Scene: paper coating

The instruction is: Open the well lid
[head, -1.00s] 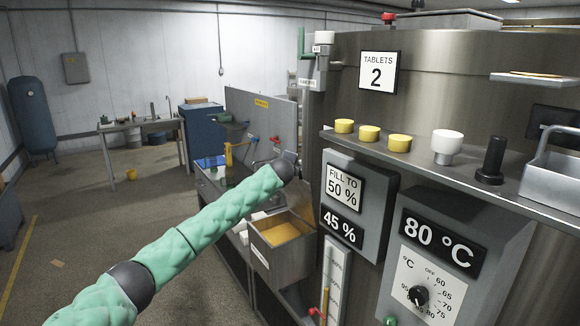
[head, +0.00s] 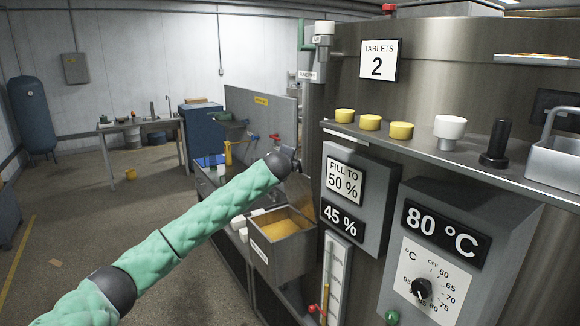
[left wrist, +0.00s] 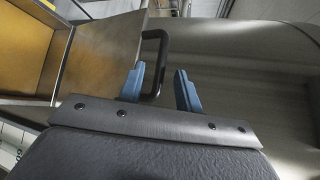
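The steel well (head: 275,262) stands below the control panels in the head view, with yellow material (head: 280,228) showing in its open top. Its metal lid (head: 301,193) is raised at the back right edge, partly hidden by my left arm. In the left wrist view the lid (left wrist: 105,58) is a flat plate beside the well's yellow interior (left wrist: 30,50). A black handle (left wrist: 164,62) stands on the lid. My left gripper (left wrist: 160,82) is open, its blue fingers apart, with the handle's end between them near the left finger. My right gripper is not in view.
A steel machine (head: 450,80) with a shelf (head: 450,158) fills the right side. The shelf holds yellow tablets (head: 370,122), a white knob (head: 449,130) and a steel tray (head: 555,165). A vertical gauge (head: 335,275) stands right of the well.

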